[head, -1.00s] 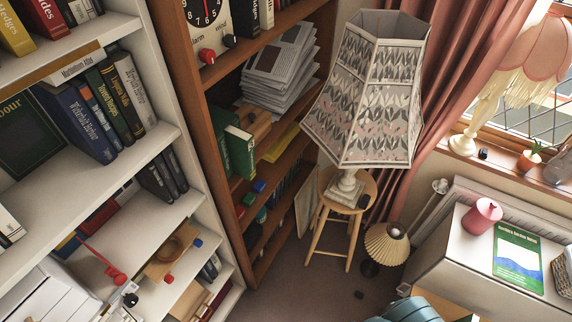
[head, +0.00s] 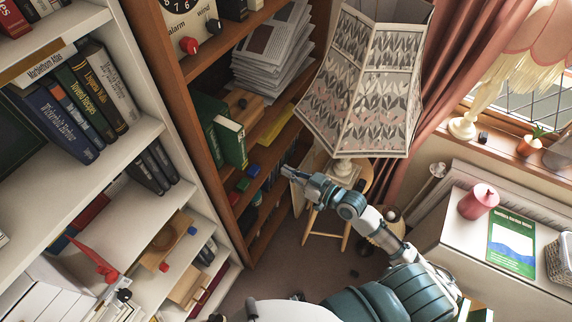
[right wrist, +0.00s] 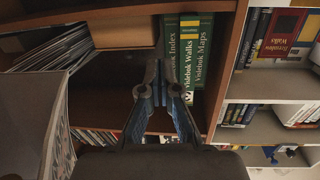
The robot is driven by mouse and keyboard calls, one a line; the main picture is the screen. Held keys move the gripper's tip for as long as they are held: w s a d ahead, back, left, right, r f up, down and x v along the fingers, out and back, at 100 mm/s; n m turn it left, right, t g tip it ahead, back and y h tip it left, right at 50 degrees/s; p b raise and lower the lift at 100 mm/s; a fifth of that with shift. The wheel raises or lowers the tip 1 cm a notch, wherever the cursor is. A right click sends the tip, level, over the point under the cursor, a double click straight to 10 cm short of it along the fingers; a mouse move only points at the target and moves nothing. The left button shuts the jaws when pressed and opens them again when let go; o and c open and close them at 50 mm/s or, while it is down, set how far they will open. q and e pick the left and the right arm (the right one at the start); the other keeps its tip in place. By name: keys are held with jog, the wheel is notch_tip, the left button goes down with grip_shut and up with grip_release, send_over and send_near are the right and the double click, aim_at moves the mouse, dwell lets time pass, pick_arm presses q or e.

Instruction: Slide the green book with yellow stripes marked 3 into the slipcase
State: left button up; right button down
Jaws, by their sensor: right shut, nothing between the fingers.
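Green volumes stand together on a shelf of the brown bookcase. In the right wrist view their spines read Index (right wrist: 171,50), Walks (right wrist: 188,62) and Maps (right wrist: 205,50); the Walks spine has yellow bands near one end. The number 3 cannot be made out, and I cannot tell a slipcase apart from the books. In the head view the green group (head: 231,143) is partly seen from above. A green-and-yellow striped thing (head: 475,312) is cut off at the bottom edge. My right gripper (head: 288,172) is shut and empty, right of and below the green group; its fingers (right wrist: 163,85) also show in the right wrist view.
A large patterned lampshade (head: 365,85) on a stool crowds the right side of the bookcase opening. Stacked papers (head: 272,52) lie on the shelf above. A white bookcase (head: 150,128) stands at left. A cabinet (head: 455,225) at right bears a candle and a flat green book.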

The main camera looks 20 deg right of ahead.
notch_tip(320, 180, up, 5)
jog(key=s+a+n+y, duration=0.1)
jog(key=s+a+y, duration=0.1)
jog(key=p+x, duration=0.1)
jog(key=x, duration=0.5)
jog(key=shift+a+r+n+p, duration=0.2)
jog(key=shift+r+n+p, duration=0.05)
jog(key=shift+n+p, duration=0.1)
jog(key=shift+s, duration=0.1)
jog(key=shift+w+a, duration=0.5)
jog(key=shift+a, duration=0.25)
jog(key=shift+w, duration=0.1)
jog(key=shift+w+p, duration=0.3)
jog(key=shift+w+a, duration=0.1)
